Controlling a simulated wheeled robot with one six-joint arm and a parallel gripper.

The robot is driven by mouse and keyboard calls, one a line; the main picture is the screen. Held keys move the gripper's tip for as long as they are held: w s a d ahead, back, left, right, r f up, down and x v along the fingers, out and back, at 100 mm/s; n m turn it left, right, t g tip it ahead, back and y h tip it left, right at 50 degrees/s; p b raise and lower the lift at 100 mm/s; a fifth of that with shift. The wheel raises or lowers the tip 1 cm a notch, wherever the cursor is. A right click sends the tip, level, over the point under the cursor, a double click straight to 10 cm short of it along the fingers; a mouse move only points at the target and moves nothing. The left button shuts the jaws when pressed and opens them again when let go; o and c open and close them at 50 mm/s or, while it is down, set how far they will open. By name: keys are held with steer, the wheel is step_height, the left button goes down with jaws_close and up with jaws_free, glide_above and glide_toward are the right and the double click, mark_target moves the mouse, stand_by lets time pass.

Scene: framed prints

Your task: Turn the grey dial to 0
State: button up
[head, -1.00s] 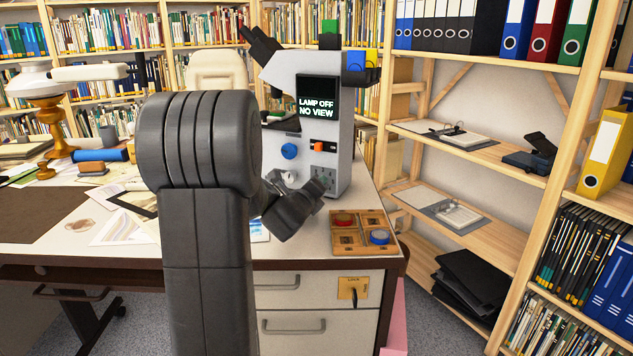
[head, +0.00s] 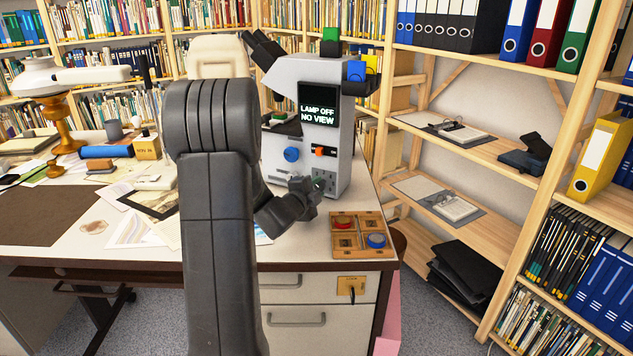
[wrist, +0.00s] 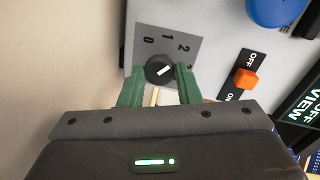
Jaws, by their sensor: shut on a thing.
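The grey dial (wrist: 159,70) is a dark round knob on a grey plate marked 0, 1 and 2 in the wrist view. Its white mark points to the upper right, nearest the 2 and away from the 0. My gripper (wrist: 159,84) has its green fingers on both sides of the dial, shut on it. In the head view my gripper (head: 318,185) is at the dial's plate, low on the front of the grey microscope (head: 346,165). The dial itself is mostly hidden there.
An orange OFF/ON switch (wrist: 245,79) sits close beside the dial. A blue knob (head: 291,154) and a screen reading LAMP OFF NO VIEW (head: 318,104) are on the same housing. A wooden tray (head: 345,241) with red and blue discs stands on the desk in front.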

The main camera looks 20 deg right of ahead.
steer(key=n+h+p, duration=0.1)
steer(key=n+p, duration=0.2)
steer(key=n, duration=0.1)
steer(key=shift+a+f+n+g, duration=0.1)
steer(key=shift+n+g, duration=0.2)
steer(key=shift+n, duration=0.1)
stand_by(0.5)
steer(key=o, duration=1)
steer(key=shift+w, duration=0.1)
steer(key=shift+c, duration=0.2)
steer(key=v, duration=1.3)
steer(key=shift+a+p, duration=0.3)
steer(key=shift+a, duration=0.1)
